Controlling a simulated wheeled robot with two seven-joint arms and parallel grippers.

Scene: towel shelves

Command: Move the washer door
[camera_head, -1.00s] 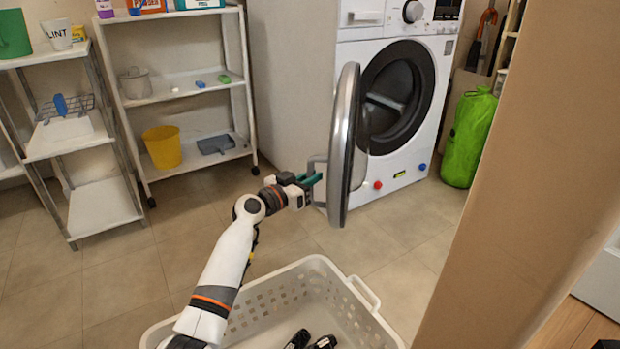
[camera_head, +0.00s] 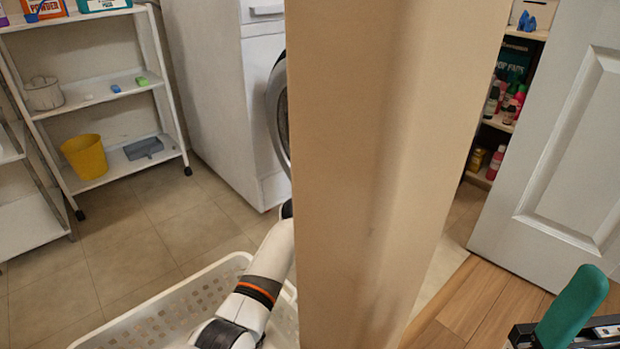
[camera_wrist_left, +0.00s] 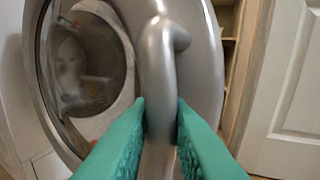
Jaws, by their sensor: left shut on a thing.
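The washer door (camera_head: 276,110) shows in the head view only as a slice of its silver rim, left of a tan wall edge that hides the rest. In the left wrist view the round door (camera_wrist_left: 208,65), with silver rim and dark glass, fills much of the picture. Its curved silver handle (camera_wrist_left: 158,65) lies between the green fingers of my left gripper (camera_wrist_left: 161,108), which is shut on it. In the head view the wall edge hides this gripper. One green finger of my right gripper (camera_head: 575,308) shows at the lower right, apart from the door.
The tan wall edge (camera_head: 385,170) stands in front of the washer (camera_head: 225,90). A white basket (camera_head: 165,317) is on the floor under my left arm. Wheeled shelves (camera_head: 115,110) stand at the left. A white panelled door (camera_head: 560,150) is at the right.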

